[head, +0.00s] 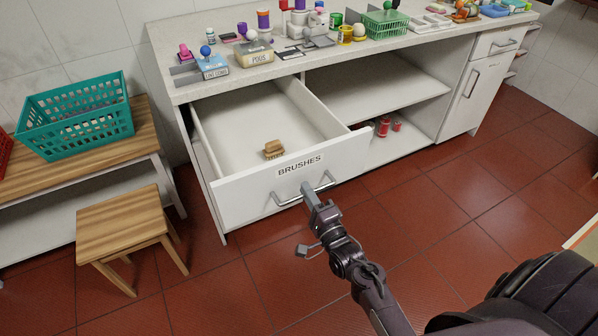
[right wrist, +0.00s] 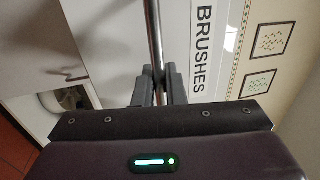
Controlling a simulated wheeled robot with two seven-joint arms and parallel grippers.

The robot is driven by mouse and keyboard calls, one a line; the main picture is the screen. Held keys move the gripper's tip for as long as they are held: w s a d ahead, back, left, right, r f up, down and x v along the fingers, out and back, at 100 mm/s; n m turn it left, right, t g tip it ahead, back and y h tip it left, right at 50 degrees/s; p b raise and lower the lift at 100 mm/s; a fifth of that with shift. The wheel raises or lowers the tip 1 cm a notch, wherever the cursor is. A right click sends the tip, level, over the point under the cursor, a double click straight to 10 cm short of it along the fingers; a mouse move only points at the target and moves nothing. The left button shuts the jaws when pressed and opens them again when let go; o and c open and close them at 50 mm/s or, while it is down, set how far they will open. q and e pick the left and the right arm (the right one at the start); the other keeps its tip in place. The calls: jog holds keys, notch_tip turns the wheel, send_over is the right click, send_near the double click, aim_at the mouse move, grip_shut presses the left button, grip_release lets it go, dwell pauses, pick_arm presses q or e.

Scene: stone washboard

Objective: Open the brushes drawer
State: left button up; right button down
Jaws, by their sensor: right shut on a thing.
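The brushes drawer (head: 240,199) is white, labelled "BRUSHES", and stands pulled far out of the counter in the head view. A small tan brush (head: 273,149) lies inside it on the bare white bottom. The drawer's metal bar handle (head: 288,200) runs across its front. My right gripper (head: 307,189) is at the handle, shut on the bar. In the right wrist view the two fingers (right wrist: 159,84) close around the handle bar (right wrist: 153,30), beside the drawer's label. My left gripper is not in view.
The counter top (head: 180,95) above holds many small items, with a green basket (head: 386,24). An open shelf (head: 385,90) is right of the drawer. A wooden stool (head: 122,226) and a bench with a teal basket (head: 76,115) stand left. The red tiled floor (head: 225,290) before the drawer is clear.

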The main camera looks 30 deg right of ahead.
jog(key=s+p, duration=0.6)
jog(key=s, duration=1.1)
jog(key=shift+s+d+p, duration=0.25)
jog(key=shift+s+p, duration=0.05)
jog(key=shift+s, duration=0.05)
jog(key=c, duration=1.6)
grip_release()
jog(key=s, duration=0.2)
jog(key=s+f+b, duration=0.1)
jog(key=s, duration=0.4)
jog(key=shift+s+d+f, duration=0.15)
jog(key=shift+s+f, duration=0.15)
jog(key=shift+s, duration=0.05)
